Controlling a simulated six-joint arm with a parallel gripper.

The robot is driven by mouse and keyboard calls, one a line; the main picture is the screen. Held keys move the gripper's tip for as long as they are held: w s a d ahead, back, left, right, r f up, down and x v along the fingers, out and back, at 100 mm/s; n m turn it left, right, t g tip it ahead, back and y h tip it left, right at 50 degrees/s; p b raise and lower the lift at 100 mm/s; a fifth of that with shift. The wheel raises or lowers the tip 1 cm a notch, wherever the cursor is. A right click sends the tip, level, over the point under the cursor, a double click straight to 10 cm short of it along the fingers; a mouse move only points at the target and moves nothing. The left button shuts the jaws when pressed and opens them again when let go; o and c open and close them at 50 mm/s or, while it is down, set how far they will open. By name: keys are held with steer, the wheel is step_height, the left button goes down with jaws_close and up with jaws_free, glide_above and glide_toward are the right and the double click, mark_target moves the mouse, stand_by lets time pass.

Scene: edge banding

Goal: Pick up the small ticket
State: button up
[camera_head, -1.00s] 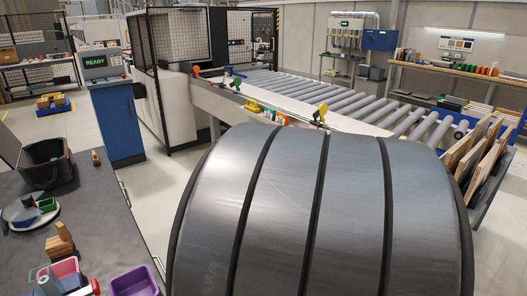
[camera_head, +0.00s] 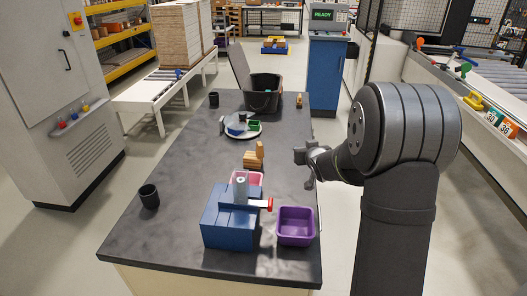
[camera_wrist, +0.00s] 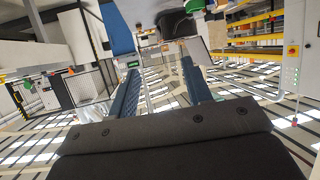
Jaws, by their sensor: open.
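I cannot make out a small ticket for certain in either view. A blue box-shaped device (camera_head: 230,222) with a pale upright part (camera_head: 240,188) and a red-ended bar stands at the near end of the dark table (camera_head: 165,235); any slip of paper on it is too small to tell. My gripper (camera_head: 306,166) is above the table's right edge, beyond the device and apart from it. In the wrist view my gripper (camera_wrist: 161,85) shows two separated fingers with nothing between them.
Wooden blocks (camera_head: 252,160), a round plate (camera_head: 243,131), a black bucket (camera_head: 263,101) and a dark cup (camera_head: 148,196) also stand on the table. The table's left middle is clear.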

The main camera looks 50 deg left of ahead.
steer(key=n+g, duration=0.1)
steer(key=g, duration=0.1)
glide_toward(261, 146)
steer(key=shift+y, duration=0.4)
steer(key=shift+f+x, duration=0.15)
steer(key=shift+x, duration=2.45)
steer(key=shift+f+x, duration=0.1)
steer(key=shift+x, duration=2.5)
steer(key=shift+d, duration=0.2)
jaws_close()
